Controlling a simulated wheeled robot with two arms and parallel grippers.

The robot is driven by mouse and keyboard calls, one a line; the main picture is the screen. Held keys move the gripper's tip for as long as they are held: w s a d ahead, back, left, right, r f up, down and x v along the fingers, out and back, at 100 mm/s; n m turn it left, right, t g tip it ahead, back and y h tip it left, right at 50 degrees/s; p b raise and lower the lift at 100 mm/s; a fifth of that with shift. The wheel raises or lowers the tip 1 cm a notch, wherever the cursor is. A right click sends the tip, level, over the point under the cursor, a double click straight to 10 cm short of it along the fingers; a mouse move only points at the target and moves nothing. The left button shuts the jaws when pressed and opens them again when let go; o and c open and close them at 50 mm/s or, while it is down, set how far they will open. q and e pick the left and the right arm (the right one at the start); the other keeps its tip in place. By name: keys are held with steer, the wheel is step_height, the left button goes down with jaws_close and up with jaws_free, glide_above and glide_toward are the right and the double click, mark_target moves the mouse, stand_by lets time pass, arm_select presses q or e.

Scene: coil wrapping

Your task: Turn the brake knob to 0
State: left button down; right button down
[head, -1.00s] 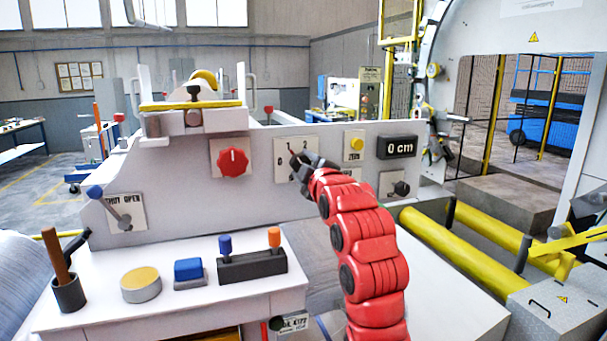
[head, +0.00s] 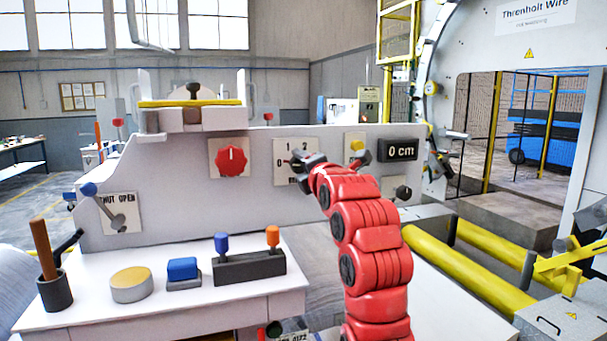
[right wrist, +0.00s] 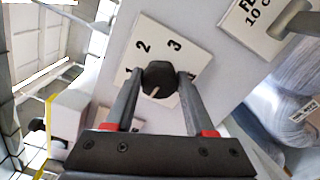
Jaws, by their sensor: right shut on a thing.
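The brake knob (right wrist: 158,76) is a dark, many-sided knob with a white mark on its face. It sits on a white plate that shows in the head view (head: 283,176) and the right wrist view (right wrist: 176,38). In the right wrist view the numerals 2 and 3 show above the knob, and the white mark points down and slightly left. My right gripper (right wrist: 160,81) is shut on the knob, one finger on each side. In the head view my right gripper (head: 303,160) covers much of the plate; 0, 1 and 2 stay readable. My left gripper is out of view.
A red knob (head: 232,161) is left of the plate. A yellow button (head: 357,143) and a "0 cm" display (head: 398,149) are to its right. A lever (head: 103,203) is at far left. Below, a white table (head: 140,313) holds a blue block (head: 182,268) and a joystick box (head: 250,269).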

steer(key=shift+f+n+b, duration=0.2)
steer(key=shift+n+b, duration=0.2)
steer(key=shift+n, duration=0.2)
steer(key=shift+c, duration=1.3)
jaws_free()
steer(key=shift+r, duration=0.1)
steer(key=b+v, duration=0.6)
steer(key=v, duration=1.1)
steer(key=shift+s, duration=0.2)
